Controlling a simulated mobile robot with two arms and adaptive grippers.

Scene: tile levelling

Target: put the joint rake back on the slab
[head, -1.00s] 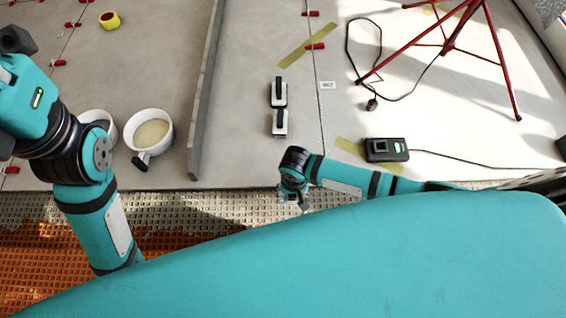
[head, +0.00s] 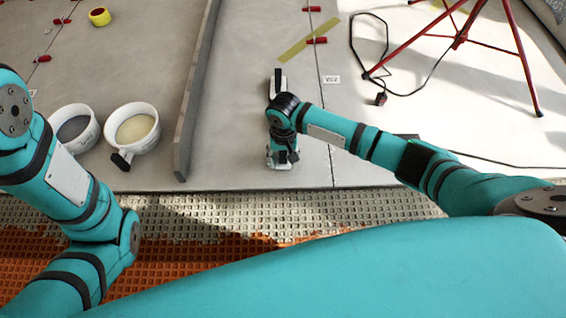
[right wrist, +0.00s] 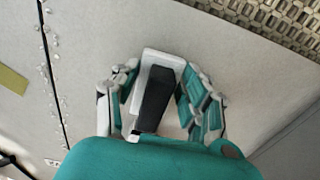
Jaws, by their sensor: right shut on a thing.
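The joint rake (right wrist: 158,88) has a white plate and a black handle. In the right wrist view it lies between the two fingers of my right gripper (right wrist: 160,100), which is shut on it. In the head view my right gripper (head: 283,158) points down over the front part of the grey slab (head: 235,150), near its front edge. My wrist and fingers mostly hide the rake there. I cannot tell whether it touches the slab. My left arm shows at the left, but its gripper is out of frame.
A similar black-handled white tool (head: 279,80) lies behind my right wrist. Two white buckets (head: 143,143) (head: 92,145) stand left, beyond a grey upright strip (head: 196,95). Red tripod legs (head: 462,38) and a black cable (head: 357,50) are at right. Ridged mortar (head: 190,212) lies before the slab.

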